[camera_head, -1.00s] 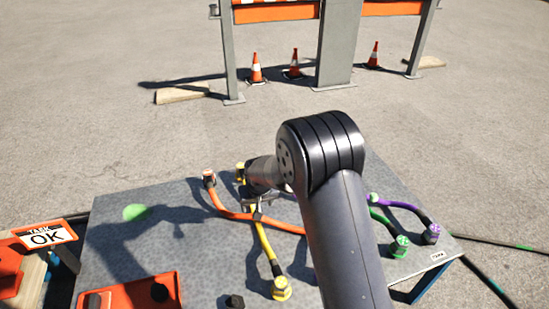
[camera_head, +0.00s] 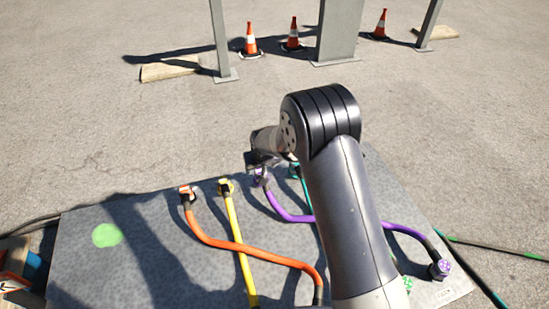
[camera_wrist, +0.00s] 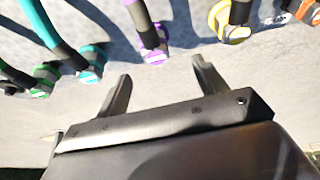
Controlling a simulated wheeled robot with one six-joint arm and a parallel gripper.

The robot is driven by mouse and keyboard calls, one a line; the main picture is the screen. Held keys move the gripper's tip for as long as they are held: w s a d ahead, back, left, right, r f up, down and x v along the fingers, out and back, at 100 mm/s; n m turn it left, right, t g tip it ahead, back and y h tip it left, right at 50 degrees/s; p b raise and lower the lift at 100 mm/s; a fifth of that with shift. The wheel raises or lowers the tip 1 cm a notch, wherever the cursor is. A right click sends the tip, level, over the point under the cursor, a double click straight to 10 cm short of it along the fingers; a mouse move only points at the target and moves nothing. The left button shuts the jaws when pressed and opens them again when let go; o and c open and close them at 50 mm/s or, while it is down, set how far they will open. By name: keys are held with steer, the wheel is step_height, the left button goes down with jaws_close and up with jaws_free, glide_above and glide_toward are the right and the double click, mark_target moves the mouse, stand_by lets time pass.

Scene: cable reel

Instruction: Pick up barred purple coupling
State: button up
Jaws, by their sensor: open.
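A purple coupling (camera_head: 262,176) stands at the far edge of the grey table (camera_head: 75,265), on the far end of the purple cable (camera_head: 290,216). In the wrist view this coupling (camera_wrist: 154,54) lies between and just beyond my open fingertips, apart from them. A pale marking shows on it, but I cannot tell its pattern. My gripper (camera_wrist: 161,72) is open and empty. In the head view my gripper (camera_head: 258,160) is close by the far purple coupling and partly hidden by my arm. The cable's other purple coupling (camera_head: 439,269) is at the right, with a pale crossed mark.
Beside the far purple coupling are a yellow coupling (camera_head: 226,187), an orange coupling (camera_head: 186,192) and a teal coupling (camera_head: 294,170). The wrist view also shows a green coupling (camera_wrist: 45,78). Orange and yellow cables cross on the table. Traffic cones (camera_head: 250,40) stand far behind.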

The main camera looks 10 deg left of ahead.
mark_target(260, 173)
steer(key=x, duration=0.5)
steer(key=shift+w+d+r, duration=0.15)
steer(key=shift+w+d, duration=0.1)
steer(key=shift+w, duration=0.1)
steer(key=shift+w+b+x, duration=0.15)
steer(key=shift+b+x, duration=0.05)
steer(key=shift+x, duration=1.3)
steer(key=shift+w+b+x, duration=0.15)
steer(key=shift+b+x, duration=0.05)
steer(key=shift+x, duration=1.3)
steer(key=shift+d+r, duration=0.1)
steer(key=c, duration=1.2)
